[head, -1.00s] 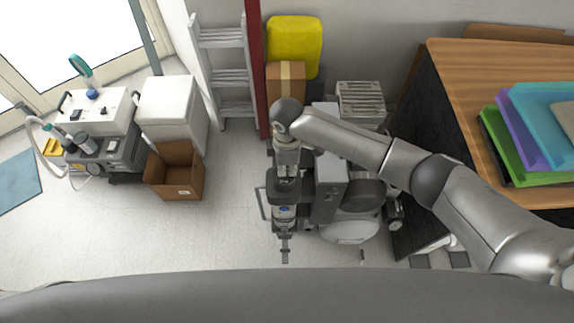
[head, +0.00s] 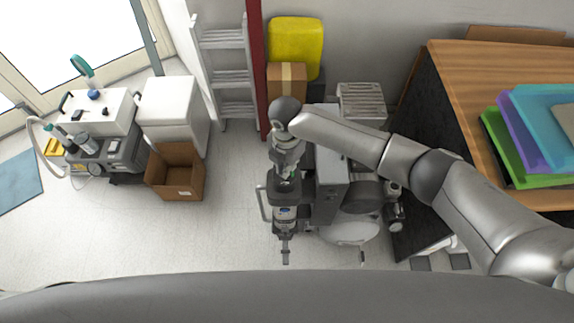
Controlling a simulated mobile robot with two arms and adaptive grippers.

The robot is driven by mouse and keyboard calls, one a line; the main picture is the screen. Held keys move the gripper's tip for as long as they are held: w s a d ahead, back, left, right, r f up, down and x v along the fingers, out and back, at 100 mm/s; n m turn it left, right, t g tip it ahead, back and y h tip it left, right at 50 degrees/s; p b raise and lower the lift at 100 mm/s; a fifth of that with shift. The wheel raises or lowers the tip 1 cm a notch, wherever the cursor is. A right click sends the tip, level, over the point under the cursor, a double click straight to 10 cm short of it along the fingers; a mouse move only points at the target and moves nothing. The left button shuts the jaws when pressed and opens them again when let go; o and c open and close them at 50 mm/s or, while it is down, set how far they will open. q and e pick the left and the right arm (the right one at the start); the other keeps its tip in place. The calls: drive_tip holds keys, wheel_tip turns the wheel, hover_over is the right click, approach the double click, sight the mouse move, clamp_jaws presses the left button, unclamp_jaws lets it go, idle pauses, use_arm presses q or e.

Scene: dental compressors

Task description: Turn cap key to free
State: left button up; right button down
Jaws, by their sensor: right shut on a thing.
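The dental compressor (head: 330,185) stands on the floor below the middle of the head view, a grey and dark unit with a rounded pale part (head: 350,231) at its front. My right arm reaches over it from the right, and its wrist bends down along the compressor's left side. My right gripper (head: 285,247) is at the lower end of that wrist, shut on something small. The cap key is too small and too covered by the gripper and wrist to make out. My left gripper is not in view.
A wooden table (head: 460,75) with coloured trays (head: 535,130) stands at right. A cardboard box (head: 175,175), white cabinet (head: 170,105) and another compressor unit (head: 108,150) stand at left. A ladder (head: 228,75) leans behind. Floor between box and compressor is clear.

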drive_tip(key=n, duration=0.4)
drive_tip(key=n+b, duration=0.1)
drive_tip(key=shift+w+a+n, duration=0.1)
drive_tip(key=shift+a+n, duration=0.15)
drive_tip(key=shift+n, duration=0.15)
idle(1.2)
drive_tip(key=c, duration=1.6)
unclamp_jaws()
wheel_tip(320, 180, up, 12)
